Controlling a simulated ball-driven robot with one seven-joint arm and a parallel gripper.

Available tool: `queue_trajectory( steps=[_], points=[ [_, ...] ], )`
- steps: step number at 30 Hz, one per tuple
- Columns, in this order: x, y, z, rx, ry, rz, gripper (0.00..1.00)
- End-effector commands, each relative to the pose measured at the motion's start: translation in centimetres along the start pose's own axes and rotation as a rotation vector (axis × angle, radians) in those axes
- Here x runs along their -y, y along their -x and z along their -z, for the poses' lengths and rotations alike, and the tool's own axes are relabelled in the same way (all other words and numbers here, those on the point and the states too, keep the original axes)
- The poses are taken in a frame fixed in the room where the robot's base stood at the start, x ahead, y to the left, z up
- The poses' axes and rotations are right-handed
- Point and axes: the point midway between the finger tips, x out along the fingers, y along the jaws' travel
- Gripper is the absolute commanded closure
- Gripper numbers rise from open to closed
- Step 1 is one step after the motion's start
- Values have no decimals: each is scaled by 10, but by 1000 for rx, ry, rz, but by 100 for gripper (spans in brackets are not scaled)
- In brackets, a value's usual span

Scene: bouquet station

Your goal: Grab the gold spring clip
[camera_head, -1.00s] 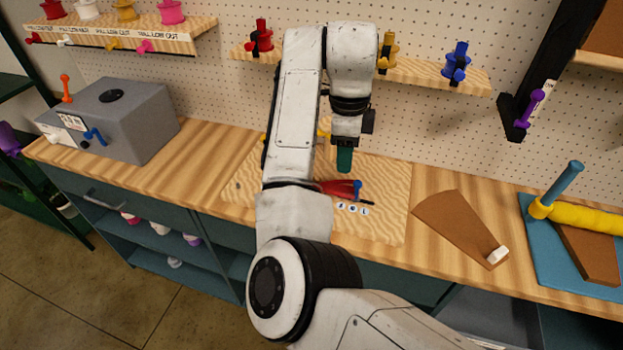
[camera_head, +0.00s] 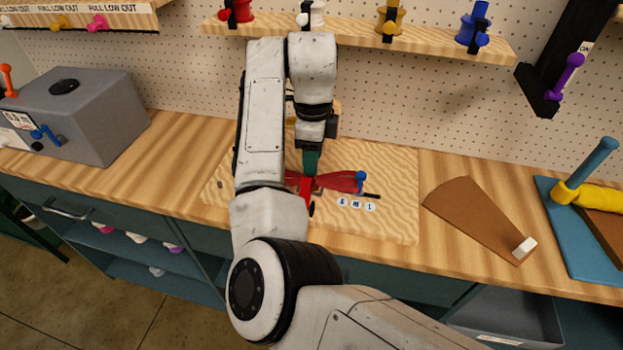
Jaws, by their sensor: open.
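My gripper (camera_head: 311,162) points down over the wooden board, its teal fingertips just above or at a red tool (camera_head: 312,185) with a blue ball end. The fingers show edge-on, and I cannot tell whether they touch the red tool. A gold spool-like piece (camera_head: 391,16) with a black holder sits on the back shelf, up and right of my gripper. A small yellow-gold item (camera_head: 335,106) shows partly behind my wrist; its shape is mostly hidden. I cannot tell which of these is the gold spring clip.
The wooden board (camera_head: 395,215) carries small lettered discs. A brown fan-shaped panel (camera_head: 475,215) lies to its right, beside a blue mat (camera_head: 560,225) with a yellow roll. A grey box (camera_head: 95,105) stands left. The shelf (camera_head: 430,62) and pegboard close off the back.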

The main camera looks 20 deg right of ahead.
Motion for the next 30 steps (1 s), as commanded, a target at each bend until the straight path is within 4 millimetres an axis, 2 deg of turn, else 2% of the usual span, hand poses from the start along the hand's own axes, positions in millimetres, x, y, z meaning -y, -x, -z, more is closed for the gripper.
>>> queue_trajectory(
  steps=[12, 21, 30],
  points=[
    [1, -49, -2, -1, 0, -1, 57],
    [2, -55, -2, 1, -1, 0, 57],
    [2, -55, -2, 1, -1, 0, 85]
  ],
)
